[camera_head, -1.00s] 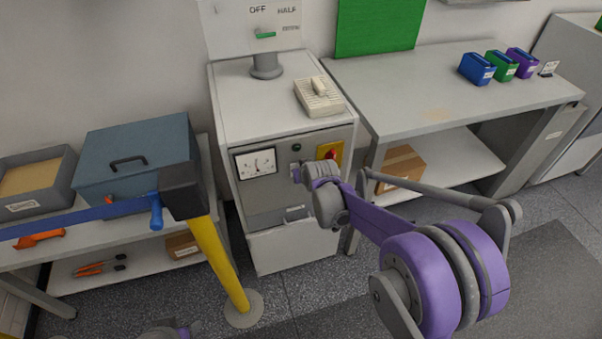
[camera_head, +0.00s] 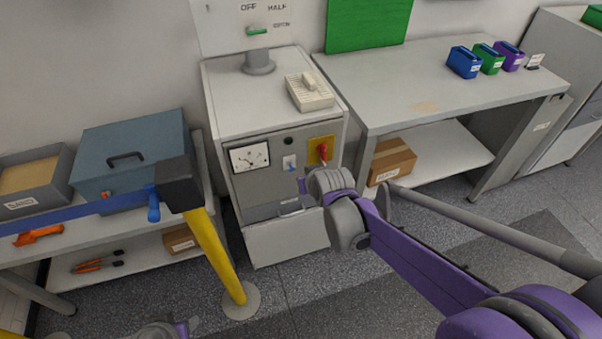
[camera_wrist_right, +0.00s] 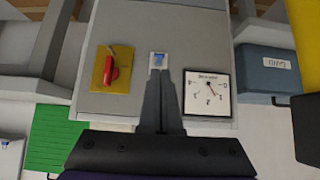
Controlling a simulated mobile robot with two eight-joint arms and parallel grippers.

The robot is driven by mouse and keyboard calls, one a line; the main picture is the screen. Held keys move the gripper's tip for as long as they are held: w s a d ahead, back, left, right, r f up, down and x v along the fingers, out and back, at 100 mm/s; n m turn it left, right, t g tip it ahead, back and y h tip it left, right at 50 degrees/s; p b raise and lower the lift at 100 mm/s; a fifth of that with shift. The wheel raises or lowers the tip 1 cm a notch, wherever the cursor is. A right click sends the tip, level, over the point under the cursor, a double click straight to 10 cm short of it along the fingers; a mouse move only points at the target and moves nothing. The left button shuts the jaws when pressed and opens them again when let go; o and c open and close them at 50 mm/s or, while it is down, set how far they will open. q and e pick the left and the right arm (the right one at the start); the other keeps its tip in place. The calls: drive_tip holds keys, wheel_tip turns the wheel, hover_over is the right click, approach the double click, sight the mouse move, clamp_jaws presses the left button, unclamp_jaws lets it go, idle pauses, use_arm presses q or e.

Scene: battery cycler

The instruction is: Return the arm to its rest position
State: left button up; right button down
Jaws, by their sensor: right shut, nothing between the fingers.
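My right arm comes in from the lower right of the head view. Its gripper (camera_head: 302,186) is in front of the grey cycler cabinet (camera_head: 272,226), mostly hidden by my own wrist. Whether a gap remains cannot be seen exactly. The switch (camera_head: 289,163) shows clear of the gripper in the head view. A grey and purple part of my left arm shows at the bottom edge; its fingers cannot be made out.
A red knob (camera_head: 322,152) on a yellow plate and a dial meter (camera_head: 250,157) flank the switch. A yellow post (camera_head: 215,257) with a blue bar stands left. A workbench (camera_head: 430,84) stands right. Open floor lies in front.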

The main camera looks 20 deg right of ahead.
drive_tip(key=shift+s+r, duration=0.2)
drive_tip(key=shift+s, duration=0.15)
idle(0.3)
drive_tip(key=s+r+g+p, duration=0.1)
drive_tip(key=s+g+p, duration=0.1)
drive_tip(key=s, duration=1)
drive_tip(key=s+r+g+p, duration=0.1)
drive_tip(key=s+r+p, duration=0.1)
drive_tip(key=s, duration=1.1)
drive_tip(key=shift+s+d+r+g+p, duration=0.15)
drive_tip(key=shift+s+g+p, duration=0.2)
drive_tip(key=shift+p, duration=0.4)
